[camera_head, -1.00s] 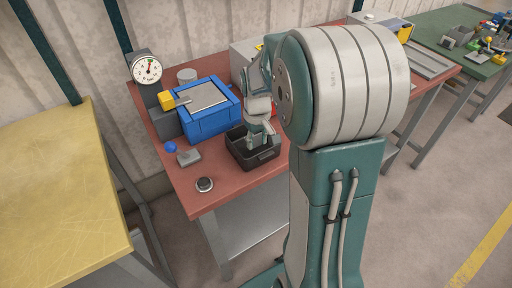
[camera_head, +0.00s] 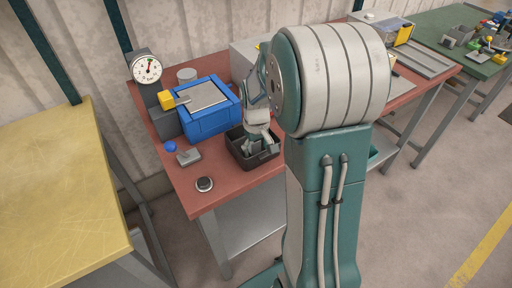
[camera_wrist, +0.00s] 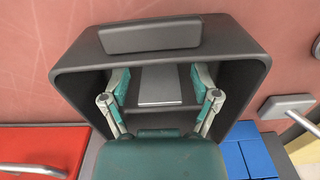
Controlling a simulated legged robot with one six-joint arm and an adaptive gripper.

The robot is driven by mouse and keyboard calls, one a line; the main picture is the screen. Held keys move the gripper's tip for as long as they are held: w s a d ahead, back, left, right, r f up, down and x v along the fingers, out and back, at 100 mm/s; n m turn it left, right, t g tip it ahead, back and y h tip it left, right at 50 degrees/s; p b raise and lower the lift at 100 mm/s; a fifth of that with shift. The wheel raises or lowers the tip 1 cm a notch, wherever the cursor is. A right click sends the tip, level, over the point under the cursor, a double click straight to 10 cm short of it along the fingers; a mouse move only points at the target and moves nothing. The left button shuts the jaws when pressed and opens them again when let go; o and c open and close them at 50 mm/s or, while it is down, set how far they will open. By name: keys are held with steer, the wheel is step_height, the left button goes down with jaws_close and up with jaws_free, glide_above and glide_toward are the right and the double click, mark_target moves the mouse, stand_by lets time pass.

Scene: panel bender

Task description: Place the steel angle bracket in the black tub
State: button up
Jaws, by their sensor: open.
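The black tub (camera_head: 268,160) stands on the red bench, in front of the blue box. My gripper (camera_head: 259,143) reaches down into it from above. In the wrist view the tub (camera_wrist: 75,75) surrounds my two fingers (camera_wrist: 160,84), which are spread open. A flat grey metal face, which looks like the steel angle bracket (camera_wrist: 168,84), lies inside the tub between the fingertips. Gaps show between it and both finger pads. In the head view I cannot clearly tell the bracket from the fingers.
A blue box (camera_head: 213,122) with a grey plate on top is close behind the tub. A dial gauge (camera_head: 147,69), a blue ball (camera_head: 170,147), a grey block (camera_head: 188,157) and a round black-rimmed button (camera_head: 204,184) are to the left. The red bench front (camera_head: 235,181) is clear.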

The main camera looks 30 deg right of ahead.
mark_target(256, 143)
steer(key=shift+r, duration=0.1)
step_height(256, 143, up, 11)
steer(key=shift+r, duration=0.15)
steer(key=s+a+r+t, duration=0.2)
steer(key=s+a+r, duration=0.1)
steer(key=s+a, duration=0.3)
steer(key=s+a+r+t, duration=0.2)
steer(key=s+a, duration=0.4)
steer(key=s, duration=0.5)
steer(key=shift+a+r+t, duration=0.35)
steer(key=shift+r+t, duration=0.05)
steer(key=shift+t, duration=0.4)
